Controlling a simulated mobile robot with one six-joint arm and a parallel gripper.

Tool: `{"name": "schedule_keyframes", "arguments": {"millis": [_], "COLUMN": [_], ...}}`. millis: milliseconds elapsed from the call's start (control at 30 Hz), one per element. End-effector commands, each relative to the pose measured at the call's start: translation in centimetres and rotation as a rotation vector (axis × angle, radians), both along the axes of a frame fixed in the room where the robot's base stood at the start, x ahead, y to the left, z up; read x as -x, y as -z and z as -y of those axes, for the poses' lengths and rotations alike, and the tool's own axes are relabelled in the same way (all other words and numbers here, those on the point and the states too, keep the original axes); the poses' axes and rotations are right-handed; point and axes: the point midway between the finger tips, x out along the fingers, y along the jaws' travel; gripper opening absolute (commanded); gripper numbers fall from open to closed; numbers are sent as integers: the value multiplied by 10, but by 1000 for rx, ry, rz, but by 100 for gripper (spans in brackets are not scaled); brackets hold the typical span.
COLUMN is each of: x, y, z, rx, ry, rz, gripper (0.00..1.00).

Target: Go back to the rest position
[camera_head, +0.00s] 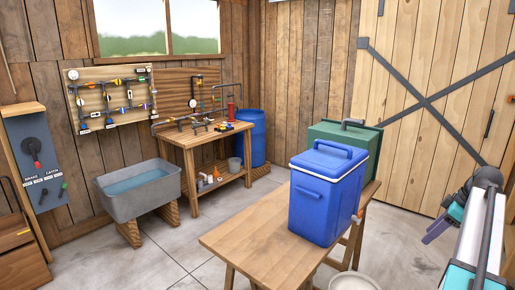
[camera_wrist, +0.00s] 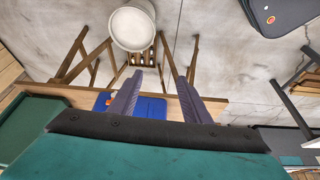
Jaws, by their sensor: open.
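My gripper (camera_wrist: 161,76) is open and empty in the wrist view, its two purple fingers standing apart. In the head view my gripper (camera_head: 431,236) is at the right, in the air to the right of the wooden table (camera_head: 235,243). A blue cooler (camera_head: 318,205) with a closed lid stands on that table. The cooler also shows in the wrist view (camera_wrist: 151,107), partly behind the fingers. Nothing is between the fingers.
A green box (camera_head: 372,142) is behind the blue cooler. A white bucket (camera_head: 353,283) is on the floor in front of the table. A grey water tub (camera_head: 140,198) and workbench (camera_head: 190,138) stand at the left wall. Floor is clear near the barn door (camera_head: 430,100).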

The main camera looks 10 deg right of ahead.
Motion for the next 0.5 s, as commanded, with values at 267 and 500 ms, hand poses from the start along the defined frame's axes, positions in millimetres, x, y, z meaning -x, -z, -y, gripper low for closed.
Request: {"name": "schedule_keyframes", "arguments": {"millis": [267,500], "x": [-6,-16], "y": [17,44], "z": [-11,-29], "rx": [-14,-35], "ry": [11,33], "rz": [-17,-50], "gripper": [44,44]}}
